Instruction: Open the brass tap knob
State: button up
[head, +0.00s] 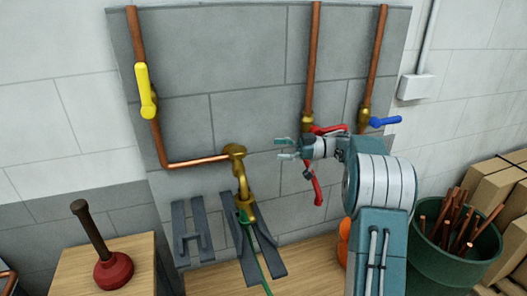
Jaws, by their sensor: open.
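The brass tap (237,152) is on the wall at the end of a copper pipe (195,161), at the centre-left of the head view. Its brass spout (243,184) curves down from it. I cannot clearly tell the knob apart from the rest of the tap's rounded brass top. My gripper (279,149) is open and points left towards the tap, a short way to its right. Its fingers look empty and apart from the tap, though the depth between them is hard to judge.
A yellow lever (145,90) is at upper left. Red handles (316,187) sit behind and below my gripper, and a blue lever (385,121) is to the right. A plunger (111,268) stands on a wooden box. A green bin (443,258) holds copper pipes.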

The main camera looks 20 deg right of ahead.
jog(key=a+r+m+t, duration=0.2)
jog(key=a+r+t, duration=0.1)
jog(key=t, duration=0.2)
jog(key=m+t+h, duration=0.7)
jog(key=m+h, duration=0.1)
jog(key=h, duration=0.2)
send_near(243, 155)
jog(key=w, duration=0.2)
jog(key=x, duration=1)
jog(key=shift+w+a+f, duration=0.15)
jog(key=shift+w+a, duration=0.05)
jog(key=shift+a, duration=0.3)
jog(key=c, duration=1.1)
